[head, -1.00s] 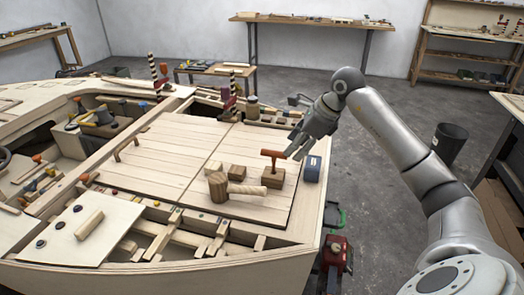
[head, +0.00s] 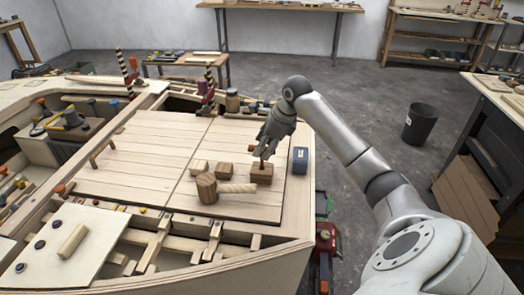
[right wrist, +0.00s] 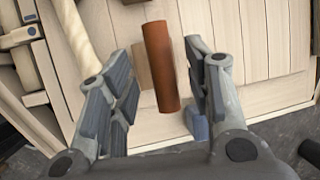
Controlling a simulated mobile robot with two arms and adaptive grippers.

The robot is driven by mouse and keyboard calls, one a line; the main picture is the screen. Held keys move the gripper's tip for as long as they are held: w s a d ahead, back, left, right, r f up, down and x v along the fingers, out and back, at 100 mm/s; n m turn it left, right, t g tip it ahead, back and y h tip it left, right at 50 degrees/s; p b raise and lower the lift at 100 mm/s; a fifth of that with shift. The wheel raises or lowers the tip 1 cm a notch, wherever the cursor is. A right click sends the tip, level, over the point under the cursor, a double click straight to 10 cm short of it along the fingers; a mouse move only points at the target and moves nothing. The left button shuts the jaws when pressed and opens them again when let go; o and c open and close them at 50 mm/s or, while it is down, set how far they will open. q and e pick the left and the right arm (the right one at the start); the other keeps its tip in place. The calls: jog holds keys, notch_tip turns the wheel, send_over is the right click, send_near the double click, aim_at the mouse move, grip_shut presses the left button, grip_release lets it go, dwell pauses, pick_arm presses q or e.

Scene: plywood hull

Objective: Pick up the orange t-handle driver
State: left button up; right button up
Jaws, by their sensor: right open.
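The orange t-handle driver (head: 262,160) stands upright in a small brown wooden block (head: 261,175) on the plywood deck. My right gripper (head: 265,149) is over it from above, and its fingers hide most of the handle in the head view. In the right wrist view the driver's orange handle (right wrist: 160,65) lies between the two open fingers, with a visible gap on each side. The right gripper (right wrist: 158,85) is open and holds nothing. My left gripper is not in view.
A wooden mallet (head: 208,188) lies left of the block, with small wooden blocks (head: 225,171) behind it. A blue box (head: 300,160) stands close on the right. The planked deck (head: 150,165) farther left is mostly clear.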

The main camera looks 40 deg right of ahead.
aim_at(262, 163)
jog(key=shift+x, duration=1.1)
jog(key=shift+w+f, duration=0.2)
jog(key=shift+w, duration=0.05)
jog(key=shift+c, duration=1.6)
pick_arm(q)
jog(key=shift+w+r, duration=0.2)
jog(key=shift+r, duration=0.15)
pick_arm(e)
jog(key=shift+r, duration=0.1)
grip_shut()
